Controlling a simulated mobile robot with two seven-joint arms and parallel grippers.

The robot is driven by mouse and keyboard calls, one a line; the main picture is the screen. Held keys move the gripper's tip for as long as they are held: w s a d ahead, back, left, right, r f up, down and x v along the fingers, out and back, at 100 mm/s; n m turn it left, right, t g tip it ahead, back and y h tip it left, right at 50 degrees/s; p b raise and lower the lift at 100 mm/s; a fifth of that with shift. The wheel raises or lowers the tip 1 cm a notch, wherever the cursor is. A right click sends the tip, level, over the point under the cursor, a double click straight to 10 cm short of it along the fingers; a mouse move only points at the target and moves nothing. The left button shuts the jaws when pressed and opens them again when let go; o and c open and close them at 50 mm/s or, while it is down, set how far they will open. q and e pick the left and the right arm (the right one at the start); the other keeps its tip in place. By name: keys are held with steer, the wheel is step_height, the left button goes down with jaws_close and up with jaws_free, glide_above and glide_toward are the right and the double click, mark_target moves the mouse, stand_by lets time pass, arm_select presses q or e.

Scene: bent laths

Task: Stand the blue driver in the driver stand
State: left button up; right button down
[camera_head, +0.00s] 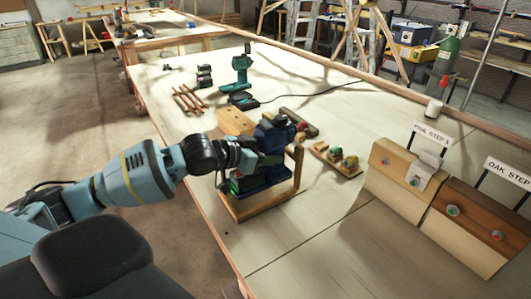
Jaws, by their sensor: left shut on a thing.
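The blue driver (272,132) is in the middle of the view, roughly upright, its dark blue body above and its wider base low down. My left gripper (268,159) reaches in from the left and is shut on the blue driver at mid height. The driver stand (252,208) is a wooden frame on the near left part of the table, with an upright post at its right. The driver's lower part is within the outline of the stand; whether it rests on the stand's floor I cannot tell. My arm hides part of both. My right gripper is not in view.
A wooden block (235,121) stands just behind the stand. A teal driver (238,66) stands farther back. A small board with coloured knobs (338,160) lies to the right. Step blocks labelled pine (399,172) and oak (470,216) stand at the right. The front middle of the table is clear.

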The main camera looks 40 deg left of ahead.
mark_target(266, 172)
arm_select(q)
steer(key=shift+w+f, duration=0.1)
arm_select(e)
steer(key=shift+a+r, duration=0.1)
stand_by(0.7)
arm_select(q)
steer(key=shift+f, duration=1.2)
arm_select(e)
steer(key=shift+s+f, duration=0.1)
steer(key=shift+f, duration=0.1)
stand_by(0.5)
arm_select(q)
steer(key=shift+f+b, duration=0.3)
steer(key=shift+f, duration=0.35)
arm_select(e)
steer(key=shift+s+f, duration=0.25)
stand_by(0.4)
arm_select(q)
steer(key=o, duration=1.4)
steer(key=shift+o, duration=0.4)
steer(key=shift+f, duration=0.4)
steer(key=v, duration=0.5)
steer(key=shift+s+r, duration=0.3)
steer(key=shift+s, duration=0.05)
steer(key=shift+p+v, duration=0.55)
steer(key=shift+v, duration=0.55)
steer(key=shift+r, duration=0.1)
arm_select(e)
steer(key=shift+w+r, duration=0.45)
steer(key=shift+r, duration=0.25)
